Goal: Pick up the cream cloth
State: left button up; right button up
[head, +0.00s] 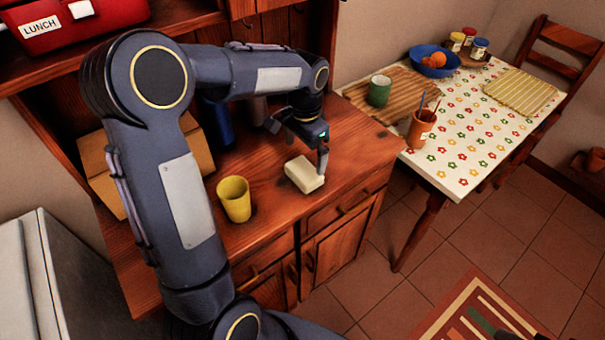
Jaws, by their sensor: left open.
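The cream cloth (304,175), a small pale block-like folded shape, lies on the wooden cabinet top (262,200) near its front edge. My left gripper (297,149) is above and just behind it. Its fingers are spread apart, with nothing visible between them. One finger hangs at the right side of the cloth, and the other is farther back on the left. I cannot tell whether the right finger touches the cloth.
A yellow cup (234,199) stands left of the cloth. A cardboard box (100,172) and a blue bottle (217,124) are behind my arm. A red lunch box (45,22) sits on the shelf above. The flowered table (468,150) at right holds a green mug (379,91).

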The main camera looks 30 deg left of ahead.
aim_at(304, 170)
pick_arm(q)
jog(key=f, duration=0.6)
jog(key=shift+s+f, duration=0.2)
jog(key=shift+f, duration=0.1)
jog(key=c, duration=0.8)
jog(key=shift+r, duration=0.2)
